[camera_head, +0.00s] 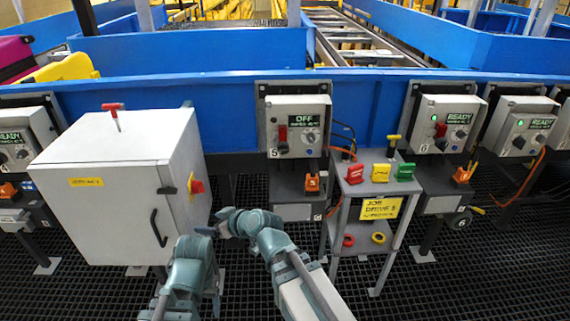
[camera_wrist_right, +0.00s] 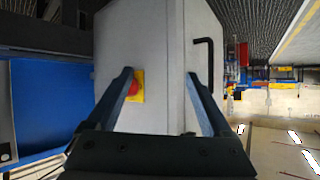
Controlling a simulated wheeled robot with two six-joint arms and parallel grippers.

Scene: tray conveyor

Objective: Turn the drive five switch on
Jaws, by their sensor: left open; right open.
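The drive five box (camera_head: 298,115), with a 5 at its lower left, hangs on the blue conveyor side; its display (camera_head: 307,121) reads OFF. A red switch handle (camera_head: 283,133) sits at the left of its face, beside a grey knob. My right gripper (camera_head: 206,231) is in front of the grey cabinet, below and left of the box, touching nothing visible. In the right wrist view its two fingers (camera_wrist_right: 160,85) are spread and empty, with the cabinet's red and yellow knob beyond them. My left gripper (camera_head: 216,298) is low in the head view, mostly hidden by its own arm.
The grey cabinet (camera_head: 105,165), with a black door handle and a red T-handle on top, stands left. Right of drive five is a small stand (camera_head: 375,215) with coloured tags and a yellow job sign. Other drive boxes (camera_head: 443,123) read READY. The grated floor between is open.

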